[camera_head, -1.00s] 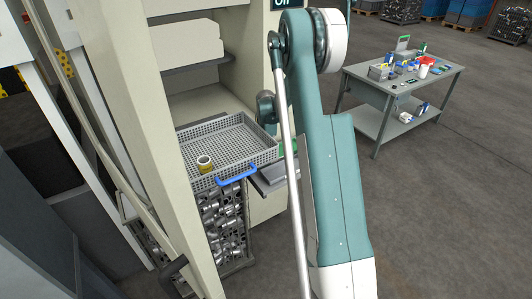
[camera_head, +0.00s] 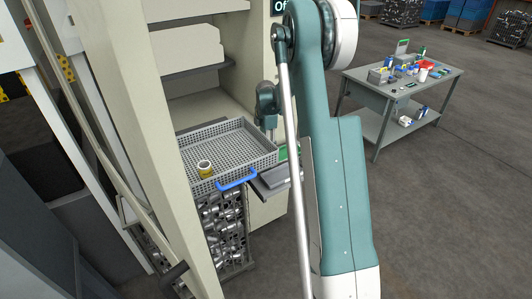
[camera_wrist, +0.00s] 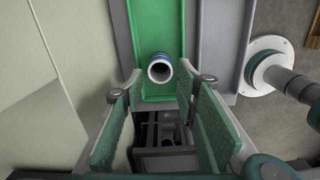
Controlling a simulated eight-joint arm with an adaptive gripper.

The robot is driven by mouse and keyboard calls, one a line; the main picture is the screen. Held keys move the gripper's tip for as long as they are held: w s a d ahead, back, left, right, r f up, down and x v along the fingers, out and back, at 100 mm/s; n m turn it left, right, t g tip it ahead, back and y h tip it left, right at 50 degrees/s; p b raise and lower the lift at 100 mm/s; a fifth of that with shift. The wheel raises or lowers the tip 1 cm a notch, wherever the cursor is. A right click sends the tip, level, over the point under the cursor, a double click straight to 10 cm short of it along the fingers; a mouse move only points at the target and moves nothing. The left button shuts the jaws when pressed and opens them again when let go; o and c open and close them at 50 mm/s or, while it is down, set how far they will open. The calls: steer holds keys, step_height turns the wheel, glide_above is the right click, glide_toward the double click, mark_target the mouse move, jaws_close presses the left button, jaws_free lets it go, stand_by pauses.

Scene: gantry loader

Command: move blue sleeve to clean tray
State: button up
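The blue sleeve (camera_wrist: 159,66) shows in the wrist view as a short tube with a white rim and a blue band. It lies on a green channel (camera_wrist: 150,20), its open end facing me. My gripper (camera_wrist: 160,88) is open, its two green-padded fingers spread to either side, just short of the sleeve; nothing is between them. In the head view a grey mesh tray (camera_head: 262,157) with a blue handle (camera_head: 236,179) holds one sleeve with a yellow-brown band (camera_head: 205,169). I cannot tell whether this is the clean tray. My fingers are hidden there behind my arm.
A pale machine post (camera_head: 135,110) stands left of the mesh tray, and a shelf (camera_head: 195,66) is above it. Metal parts (camera_head: 225,230) are stacked below. A workbench (camera_head: 400,85) with small items stands at the back right. Open floor lies right of my arm.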

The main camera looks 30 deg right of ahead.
steer(key=shift+r, duration=2.95)
